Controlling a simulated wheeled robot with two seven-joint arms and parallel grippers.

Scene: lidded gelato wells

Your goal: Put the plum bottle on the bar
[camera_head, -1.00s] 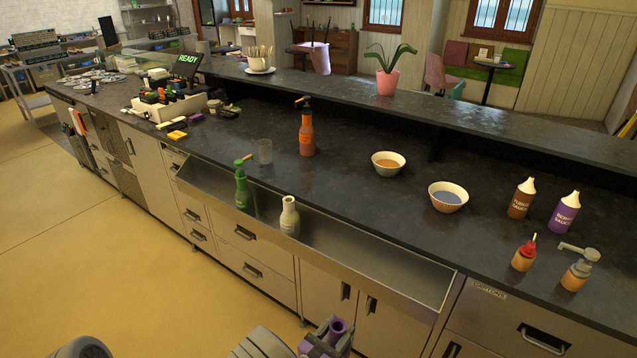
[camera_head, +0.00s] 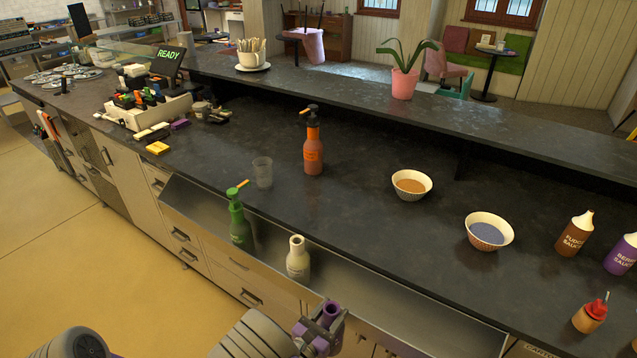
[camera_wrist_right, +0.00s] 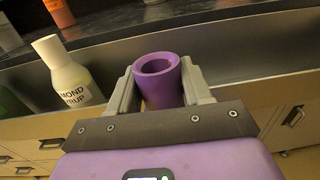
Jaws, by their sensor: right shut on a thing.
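The plum bottle is a purple bottle (camera_wrist_right: 157,82) with an open round mouth, seen from above in the right wrist view. My right gripper (camera_head: 322,328) is shut on it, with a grey finger on each side. The bottle's purple neck (camera_head: 330,312) also shows at the bottom of the head view, in front of the steel rail; its lower part is hidden. The bar, which I take to be the long dark raised ledge (camera_head: 300,88), runs behind the dark worktop (camera_head: 350,215). My left gripper is not in view.
The steel rail (camera_head: 385,308) along the worktop's front holds a green pump bottle (camera_head: 240,222) and a cream syrup bottle (camera_head: 298,260). An orange pump bottle (camera_head: 313,150), a clear cup (camera_head: 262,172) and two bowls stand behind. A plant pot (camera_head: 404,84) stands on the ledge.

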